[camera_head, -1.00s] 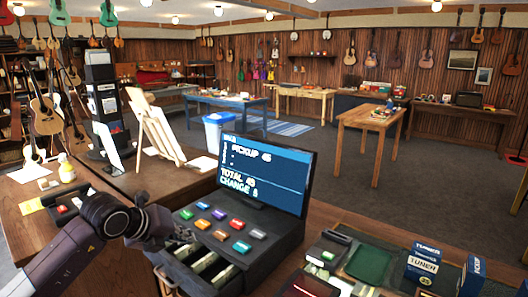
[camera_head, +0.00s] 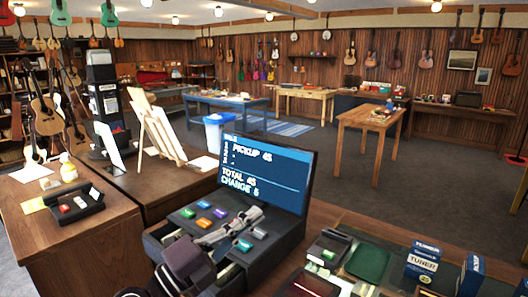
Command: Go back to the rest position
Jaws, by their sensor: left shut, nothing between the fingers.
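My left gripper (camera_head: 246,219) is in front of and over the black cash register (camera_head: 285,232), with its dark wrist at the lower left and its pale metal fingers pointing up and right across the coloured keys. The fingers are shut and hold nothing. Whether they touch the keys cannot be told. The gripper hides some keys and much of the open drawer (camera_head: 232,279). The register's screen (camera_head: 268,172) is lit, with lines for pickup, total and change. My right gripper is not in view.
A wooden easel (camera_head: 160,130) stands behind. A card reader (camera_head: 328,248), a green mat (camera_head: 368,262) and tuner boxes (camera_head: 422,265) are to the right.

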